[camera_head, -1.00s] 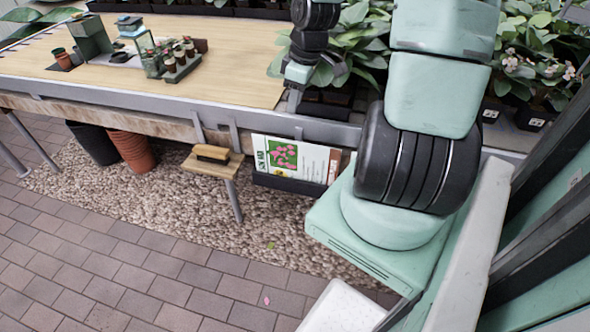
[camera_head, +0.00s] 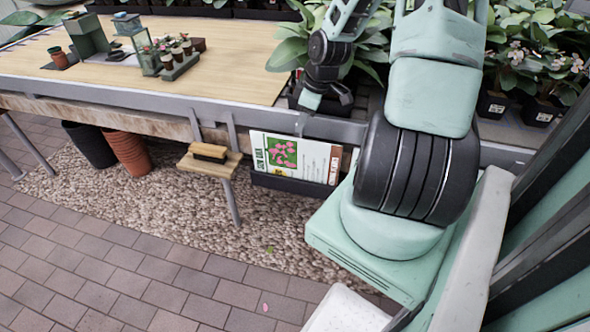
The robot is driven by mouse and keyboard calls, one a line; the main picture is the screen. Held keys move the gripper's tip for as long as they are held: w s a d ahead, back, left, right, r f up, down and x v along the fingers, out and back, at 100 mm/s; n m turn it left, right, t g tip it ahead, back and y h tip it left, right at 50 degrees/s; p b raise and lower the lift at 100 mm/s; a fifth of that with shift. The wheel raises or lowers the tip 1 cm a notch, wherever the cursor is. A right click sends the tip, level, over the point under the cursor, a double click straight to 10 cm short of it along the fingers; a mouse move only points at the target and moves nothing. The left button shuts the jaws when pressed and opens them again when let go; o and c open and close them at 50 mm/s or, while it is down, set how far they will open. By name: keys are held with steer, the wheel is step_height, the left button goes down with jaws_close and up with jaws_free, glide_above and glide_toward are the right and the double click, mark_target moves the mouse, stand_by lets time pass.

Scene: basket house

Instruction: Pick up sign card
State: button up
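The sign card (camera_head: 313,158) is white with a green and pink picture on its left part and printed text. It stands upright in a dark holder (camera_head: 300,187) fixed below the table's front edge. Part of its right side is close to my arm's base. My gripper (camera_head: 300,122) is dark and small in view, above the card near the table's front rail. It appears apart from the card. Its fingers are too small to tell whether they are open or shut.
Leafy plants (camera_head: 535,60) fill the right. Buckets (camera_head: 128,152) stand underneath.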

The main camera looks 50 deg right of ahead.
steer(key=b+x, duration=0.2)
steer(key=x, duration=0.4)
steer(key=shift+a+f, duration=0.15)
steer(key=shift+f, duration=0.1)
jaws_close()
